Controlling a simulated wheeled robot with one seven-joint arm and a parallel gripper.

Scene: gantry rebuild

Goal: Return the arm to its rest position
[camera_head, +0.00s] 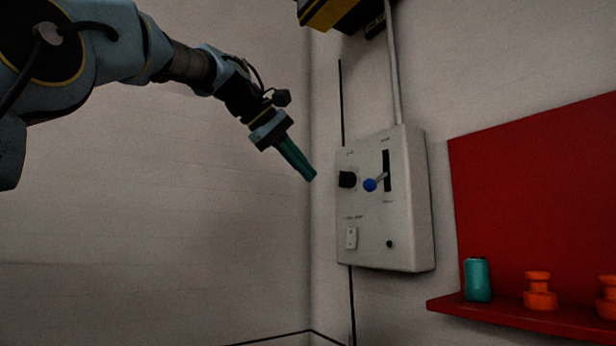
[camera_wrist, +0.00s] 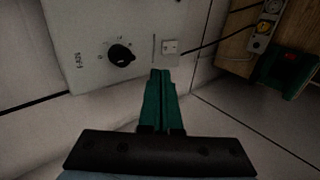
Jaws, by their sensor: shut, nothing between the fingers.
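My gripper (camera_head: 313,178) is at the end of my blue arm, which reaches in from the upper left of the head view. Its green fingers are shut with nothing between them. They point down and right, near the left edge of a white control box (camera_head: 362,235) and apart from its black knob (camera_head: 347,179) as far as I can tell. In the wrist view my gripper (camera_wrist: 160,73) shows its closed fingers in the middle. The box (camera_wrist: 85,65) with the black knob (camera_wrist: 121,55) is at the upper left there.
The box has a blue-tipped lever (camera_head: 370,185) and a white switch (camera_head: 351,238). A red shelf (camera_head: 445,305) holds a teal cylinder (camera_head: 477,280) and orange pieces (camera_head: 540,290). A yellow-black object (camera_head: 335,12) hangs above. The wrist view shows a wooden panel (camera_wrist: 232,50) and a green frame (camera_wrist: 288,75).

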